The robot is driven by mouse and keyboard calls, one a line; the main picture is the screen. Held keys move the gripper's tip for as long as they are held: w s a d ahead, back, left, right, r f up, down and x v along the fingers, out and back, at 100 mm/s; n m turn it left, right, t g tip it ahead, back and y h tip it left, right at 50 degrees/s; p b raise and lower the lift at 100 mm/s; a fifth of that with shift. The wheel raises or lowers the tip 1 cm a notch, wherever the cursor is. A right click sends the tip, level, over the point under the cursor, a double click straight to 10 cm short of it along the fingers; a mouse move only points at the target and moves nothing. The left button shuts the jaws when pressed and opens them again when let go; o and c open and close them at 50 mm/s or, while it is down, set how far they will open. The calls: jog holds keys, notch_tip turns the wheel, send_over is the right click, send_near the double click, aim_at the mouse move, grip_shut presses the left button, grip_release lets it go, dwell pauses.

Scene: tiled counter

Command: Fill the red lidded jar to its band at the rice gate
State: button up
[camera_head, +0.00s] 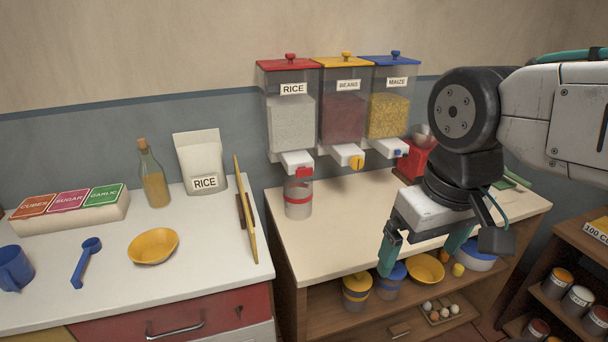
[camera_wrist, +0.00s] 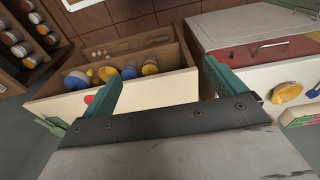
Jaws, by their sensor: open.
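A clear jar with a red band (camera_head: 298,203) stands upright on the wooden counter, directly under the red rice gate (camera_head: 303,172). Its top is close below the spout, and I see no lid on it; its fill level is too small to tell. The rice dispenser (camera_head: 292,122) has a red lid and holds white rice. My gripper (camera_head: 422,250) is open and empty, above the counter's front right part, well to the right of the jar. Its teal fingers also show in the wrist view (camera_wrist: 162,78), with nothing between them.
Beans (camera_head: 345,118) and maize (camera_head: 389,115) dispensers hang right of the rice. A red device (camera_head: 417,160) stands at the back right. The shelf below holds yellow- and blue-lidded jars, bowls and eggs. The middle counter is clear.

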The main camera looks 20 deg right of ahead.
jog(key=shift+d, duration=0.1)
jog(key=c, duration=0.5)
jog(key=shift+d+f, duration=0.2)
jog(key=c, duration=0.5)
jog(key=shift+w+d+f+m+g, duration=0.3)
jog(key=shift+f+g, duration=0.1)
jog(key=shift+f, duration=0.15)
jog(key=shift+w+d+f+m+g, duration=0.2)
jog(key=shift+d+f+m+g, duration=0.1)
jog(key=shift+f+g, duration=0.15)
grip_shut()
jog(key=w+a+f+m+t+y, duration=0.1)
jog(key=w+a+f+m+y, duration=0.1)
jog(key=w+f+m+y, duration=0.75)
jog(key=w+a+m+t+y, duration=0.15)
jog(key=w+m+y, duration=0.35)
jog(key=m, duration=0.9)
jog(key=w+d+m+t+h, duration=0.1)
jog(key=w+d+m+t, duration=0.2)
jog(key=m, duration=0.7)
jog(key=w+d+m+t, duration=0.4)
jog(key=w+m+t, duration=0.3)
jog(key=w+m, duration=0.3)
jog(key=shift+w+d+r+t+h, duration=0.15)
jog(key=shift+d+r+t+h, duration=0.1)
jog(key=shift+t+h, duration=0.1)
